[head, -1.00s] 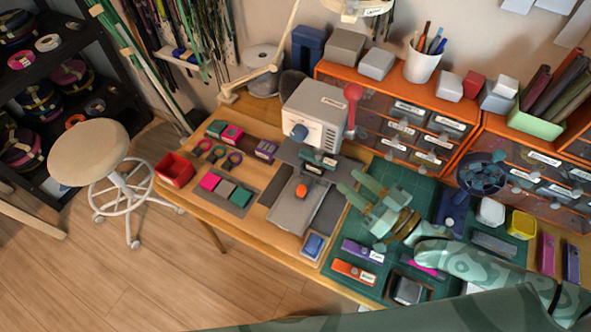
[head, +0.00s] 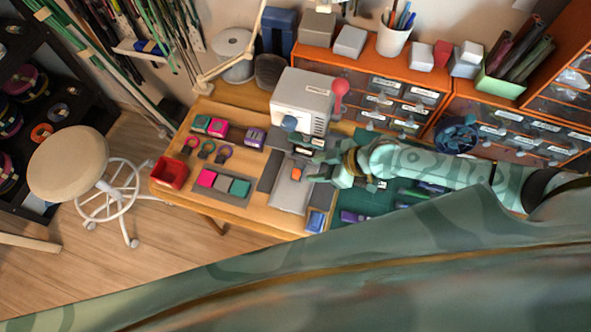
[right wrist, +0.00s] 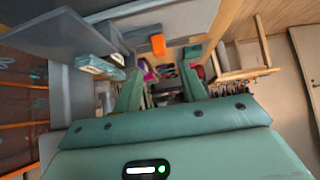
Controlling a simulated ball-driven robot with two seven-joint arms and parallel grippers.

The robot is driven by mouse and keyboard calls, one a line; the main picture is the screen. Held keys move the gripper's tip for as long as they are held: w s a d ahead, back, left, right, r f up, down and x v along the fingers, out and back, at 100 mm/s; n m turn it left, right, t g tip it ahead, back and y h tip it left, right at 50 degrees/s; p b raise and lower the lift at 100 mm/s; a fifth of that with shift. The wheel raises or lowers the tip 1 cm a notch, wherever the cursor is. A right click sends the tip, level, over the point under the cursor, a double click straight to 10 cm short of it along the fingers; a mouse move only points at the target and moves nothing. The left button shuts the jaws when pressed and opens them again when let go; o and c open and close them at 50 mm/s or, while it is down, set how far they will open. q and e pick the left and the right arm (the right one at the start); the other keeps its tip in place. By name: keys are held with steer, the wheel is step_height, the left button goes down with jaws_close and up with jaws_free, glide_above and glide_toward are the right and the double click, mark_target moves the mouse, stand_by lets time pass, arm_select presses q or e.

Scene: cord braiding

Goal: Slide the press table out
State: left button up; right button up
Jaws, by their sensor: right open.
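The white press (head: 303,98) with a red-pink lever (head: 340,90) stands at the back of the wooden bench. Its grey press table (head: 288,198) lies in front of it, with a small orange block (head: 296,174) on it. The orange block also shows in the right wrist view (right wrist: 158,45), beyond my fingers. My right gripper (head: 316,170) is open beside the right side of the press table, near the orange block. I cannot tell whether it touches anything; nothing shows between its fingers. My left gripper is not in view.
A red bin (head: 169,173), coloured blocks (head: 224,183) and ring-handled tools (head: 207,150) lie left of the press table. A blue block (head: 315,222) sits by the front edge. Orange drawers (head: 385,85) stand behind. A stool (head: 68,163) is at the left.

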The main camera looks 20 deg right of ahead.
mark_target(297, 172)
steer(key=b+x, duration=0.1)
steer(key=x, duration=0.6)
steer(key=shift+f+b, duration=0.1)
steer(key=shift+b, duration=0.2)
steer(key=shift+w+a+f, duration=0.3)
steer(key=shift+a+f, duration=0.1)
steer(key=shift+a, duration=0.05)
jaws_close()
steer(key=shift+s, duration=0.1)
